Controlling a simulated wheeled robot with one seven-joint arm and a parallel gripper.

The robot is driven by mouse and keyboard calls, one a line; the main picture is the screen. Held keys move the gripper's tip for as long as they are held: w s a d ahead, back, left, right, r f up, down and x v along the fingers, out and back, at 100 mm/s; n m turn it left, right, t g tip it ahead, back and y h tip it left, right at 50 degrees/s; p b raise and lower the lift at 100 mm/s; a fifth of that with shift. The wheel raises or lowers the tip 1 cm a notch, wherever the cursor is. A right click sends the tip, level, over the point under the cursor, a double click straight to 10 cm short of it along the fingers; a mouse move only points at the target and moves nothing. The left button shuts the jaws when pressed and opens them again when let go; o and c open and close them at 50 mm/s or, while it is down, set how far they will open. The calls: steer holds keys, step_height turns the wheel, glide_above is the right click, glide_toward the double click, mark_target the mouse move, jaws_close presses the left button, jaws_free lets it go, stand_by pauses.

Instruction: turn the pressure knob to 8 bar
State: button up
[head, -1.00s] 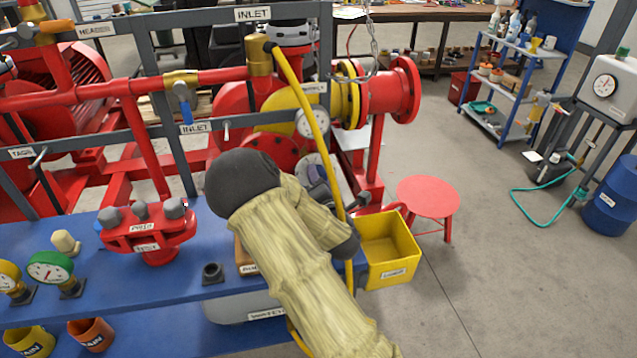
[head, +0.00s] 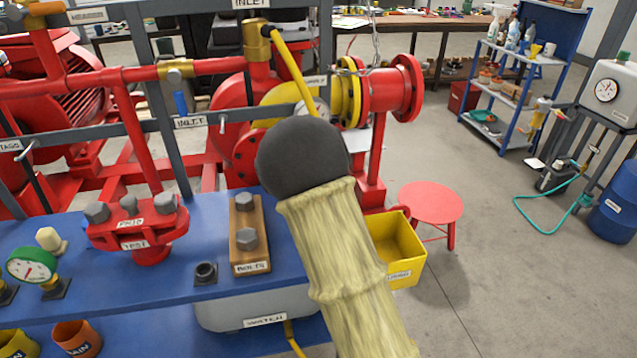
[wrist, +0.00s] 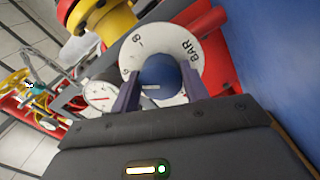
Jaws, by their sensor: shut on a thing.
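The pressure knob (wrist: 160,73) is blue and sits on a round white dial plate (wrist: 188,50) marked "BAR" and "8" in the wrist view. A short pale mark shows on the knob's left part; I cannot tell which figure it points at. My gripper (wrist: 160,88) is shut on the knob, with one dark finger on each side of it. In the head view my own arm hides the knob, its dial and my gripper.
A pressure gauge (wrist: 100,96) stands close to the dial in the wrist view. A yellow bin (head: 400,245) and a red stool (head: 430,202) are to the right. A wooden block with bolts (head: 248,218) lies on the blue bench.

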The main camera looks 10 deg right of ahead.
steer(key=m+b, duration=0.3)
steer(key=m, duration=0.2)
steer(key=shift+m, duration=0.3)
stand_by(0.4)
steer(key=o, duration=1)
steer(key=shift+f+b, duration=0.1)
steer(key=shift+b, duration=0.2)
